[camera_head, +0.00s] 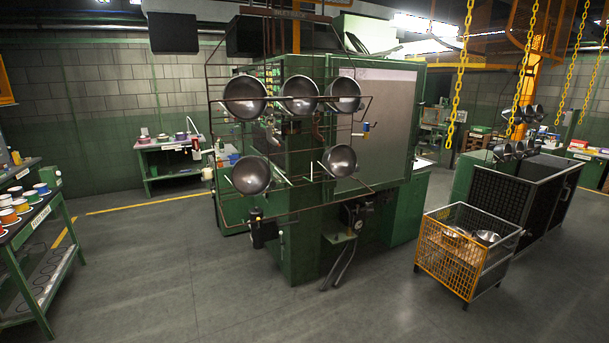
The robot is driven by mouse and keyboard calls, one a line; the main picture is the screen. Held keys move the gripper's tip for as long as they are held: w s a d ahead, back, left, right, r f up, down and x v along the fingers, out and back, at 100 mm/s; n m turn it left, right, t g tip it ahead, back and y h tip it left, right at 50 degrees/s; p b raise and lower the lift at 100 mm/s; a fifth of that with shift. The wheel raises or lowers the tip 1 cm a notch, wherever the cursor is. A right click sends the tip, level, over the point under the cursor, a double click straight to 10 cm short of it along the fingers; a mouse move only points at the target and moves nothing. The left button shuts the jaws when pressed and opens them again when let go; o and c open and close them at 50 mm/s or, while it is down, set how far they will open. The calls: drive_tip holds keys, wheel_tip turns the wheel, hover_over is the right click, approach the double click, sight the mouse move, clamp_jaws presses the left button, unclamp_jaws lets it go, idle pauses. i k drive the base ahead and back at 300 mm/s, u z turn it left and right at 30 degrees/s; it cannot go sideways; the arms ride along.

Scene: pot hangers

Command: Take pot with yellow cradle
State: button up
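A wire rack (213,125) stands in the middle and bears several round grey metal pots. Three hang in the upper row: a left pot (245,97), a middle pot (299,95) and a right pot (344,95). A lower left pot (251,176) and a lower right pot (339,160) hang below. A yellow mesh crate (450,262) stands on the floor at the right, with metal pots (488,237) inside. I cannot tell for sure whether this crate is the yellow cradle. My gripper is not in view.
A green machine (385,125) stands behind the rack. A dark mesh bin (505,195) is behind the crate. A shelf with coloured spools (20,205) is at the left. Yellow chains (462,75) hang at the upper right. The front floor is clear.

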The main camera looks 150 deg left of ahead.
sight(250, 175)
drive_tip(key=u, duration=2.35)
drive_tip(key=i, duration=0.5)
drive_tip(key=u, duration=3.45)
drive_tip(key=i, duration=0.1)
drive_tip(key=u, duration=0.25)
drive_tip(key=i, duration=2.4)
drive_tip(key=z, duration=0.45)
